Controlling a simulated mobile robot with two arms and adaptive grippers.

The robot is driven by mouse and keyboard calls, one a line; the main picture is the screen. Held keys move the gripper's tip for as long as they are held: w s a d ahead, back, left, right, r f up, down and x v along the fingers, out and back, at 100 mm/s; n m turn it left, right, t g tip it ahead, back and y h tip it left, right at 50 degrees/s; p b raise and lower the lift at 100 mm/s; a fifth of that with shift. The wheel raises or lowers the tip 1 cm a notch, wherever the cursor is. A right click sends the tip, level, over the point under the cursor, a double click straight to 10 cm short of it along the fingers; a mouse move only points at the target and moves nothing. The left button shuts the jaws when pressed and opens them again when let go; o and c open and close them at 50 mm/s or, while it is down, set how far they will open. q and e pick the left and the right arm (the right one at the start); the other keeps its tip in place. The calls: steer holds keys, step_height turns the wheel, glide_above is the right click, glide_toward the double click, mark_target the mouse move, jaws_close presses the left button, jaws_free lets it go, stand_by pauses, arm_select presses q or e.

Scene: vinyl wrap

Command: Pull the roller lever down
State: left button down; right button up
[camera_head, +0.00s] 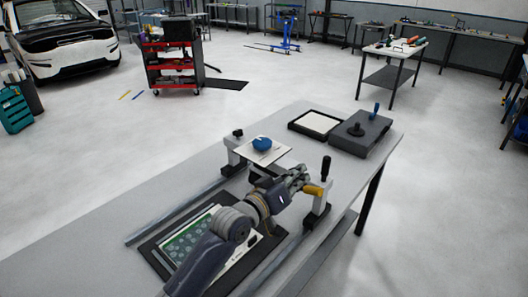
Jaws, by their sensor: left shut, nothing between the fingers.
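The roller lever (326,167) is an upright black handle on the grey roller bracket at the right side of the machine on the table. My left gripper (307,184) is shut and empty. It is just left of and slightly below the lever's handle, beside the bracket. I cannot tell whether it touches the lever. A yellow part (314,190) shows at the gripper's end, by the bracket. My left arm hides much of the roller's middle. My right gripper is not in view.
A pale plate (246,150) with a blue object (262,144) sits behind the arm. A green printed sheet (190,243) lies below the arm. Rails flank the sheet.

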arm_select(q)
steer(key=shift+s+d+f+m, duration=0.3)
steer(key=shift+d+f+m, duration=0.15)
steer(key=shift+f+m, duration=0.2)
steer(key=shift+s+d+f+m, duration=0.3)
steer(key=shift+d+f+m, duration=0.2)
steer(key=shift+m, duration=0.25)
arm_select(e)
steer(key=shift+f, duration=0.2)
arm_select(q)
step_height(320, 180, up, 5)
steer(key=a+p, duration=0.2)
steer(key=p, duration=0.2)
steer(key=b+v, duration=0.4)
steer(key=v, duration=0.5)
steer(key=shift+s+f, duration=0.35)
steer(key=shift+f, duration=0.2)
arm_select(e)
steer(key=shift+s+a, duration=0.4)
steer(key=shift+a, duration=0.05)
arm_select(q)
steer(key=shift+a, duration=0.15)
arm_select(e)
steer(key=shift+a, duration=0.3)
